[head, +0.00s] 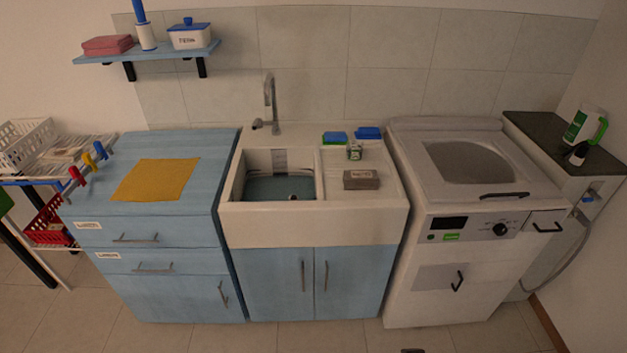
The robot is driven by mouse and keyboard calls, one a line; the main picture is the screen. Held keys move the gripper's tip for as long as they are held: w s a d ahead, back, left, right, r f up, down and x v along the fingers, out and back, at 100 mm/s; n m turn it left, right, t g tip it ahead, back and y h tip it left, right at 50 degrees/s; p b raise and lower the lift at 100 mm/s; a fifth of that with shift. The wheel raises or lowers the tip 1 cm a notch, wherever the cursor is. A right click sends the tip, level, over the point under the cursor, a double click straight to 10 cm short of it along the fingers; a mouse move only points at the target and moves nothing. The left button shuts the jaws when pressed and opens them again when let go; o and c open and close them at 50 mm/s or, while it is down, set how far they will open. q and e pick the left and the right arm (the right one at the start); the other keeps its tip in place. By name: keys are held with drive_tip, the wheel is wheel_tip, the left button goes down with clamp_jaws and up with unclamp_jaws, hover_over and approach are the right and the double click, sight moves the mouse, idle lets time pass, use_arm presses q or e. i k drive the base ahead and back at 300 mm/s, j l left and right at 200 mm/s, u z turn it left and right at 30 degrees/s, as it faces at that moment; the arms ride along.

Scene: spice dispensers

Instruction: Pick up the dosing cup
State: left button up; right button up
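A small white-and-dark cup-like item (578,156) sits on the dark counter (540,130) at the far right, beside the washing machine. It may be the dosing cup, but it is too small to tell. A white and green bottle (577,126) with a green handle stands just behind it, partly overlapped. Neither of my grippers shows in the head view.
The washing machine (464,215) has a lid with a dark handle. The sink (281,188) is in the middle, with a grey box (361,180), a small jar (354,151) and blue-topped sponges (368,133) on its drainboard. A yellow cloth (156,180) lies on the blue cabinet.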

sight(354, 151)
drive_tip(key=i+l, duration=0.3)
drive_tip(key=l, duration=0.15)
drive_tip(key=i+l, duration=0.3)
drive_tip(key=l, duration=0.15)
drive_tip(key=i+l, duration=0.3)
drive_tip(key=l, duration=0.15)
drive_tip(key=i+l+u, duration=0.15)
drive_tip(key=u, duration=1.15)
drive_tip(key=i, duration=0.5)
